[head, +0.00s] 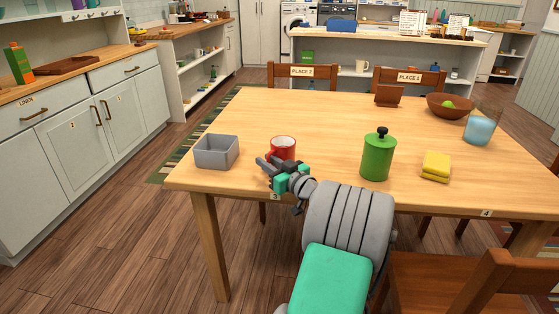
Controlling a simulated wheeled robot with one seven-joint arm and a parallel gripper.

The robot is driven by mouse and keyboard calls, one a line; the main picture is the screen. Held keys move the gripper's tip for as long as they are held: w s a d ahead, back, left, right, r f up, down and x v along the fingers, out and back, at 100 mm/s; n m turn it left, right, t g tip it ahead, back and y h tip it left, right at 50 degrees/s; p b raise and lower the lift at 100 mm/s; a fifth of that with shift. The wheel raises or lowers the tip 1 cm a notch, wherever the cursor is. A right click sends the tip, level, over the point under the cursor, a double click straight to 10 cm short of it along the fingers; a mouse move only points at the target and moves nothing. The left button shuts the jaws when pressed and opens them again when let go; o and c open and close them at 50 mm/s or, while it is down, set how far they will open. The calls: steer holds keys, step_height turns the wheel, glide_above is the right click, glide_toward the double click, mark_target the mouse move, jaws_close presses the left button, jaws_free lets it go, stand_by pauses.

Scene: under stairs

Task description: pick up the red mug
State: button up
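The red mug (284,146) stands upright on the wooden table near its front edge, its white inside showing. My gripper (266,160) is at the near left side of the mug, by its handle, with its grey fingers pointing left and away from me. The two fingertips show a little apart, so the gripper looks open. The fingers and wrist cover the lower front of the mug. I cannot tell whether a finger touches it.
On the table (330,115), a grey open box (216,152) stands left of the mug. A green lidded canister (378,157) and yellow sponges (436,166) are to the right. A wooden bowl (449,106) and blue glass (479,130) stand farther right. The table behind the mug is clear.

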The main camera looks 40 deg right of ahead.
steer(key=shift+w, duration=1.15)
steer(key=shift+d, duration=0.1)
steer(key=shift+c, duration=0.5)
jaws_close()
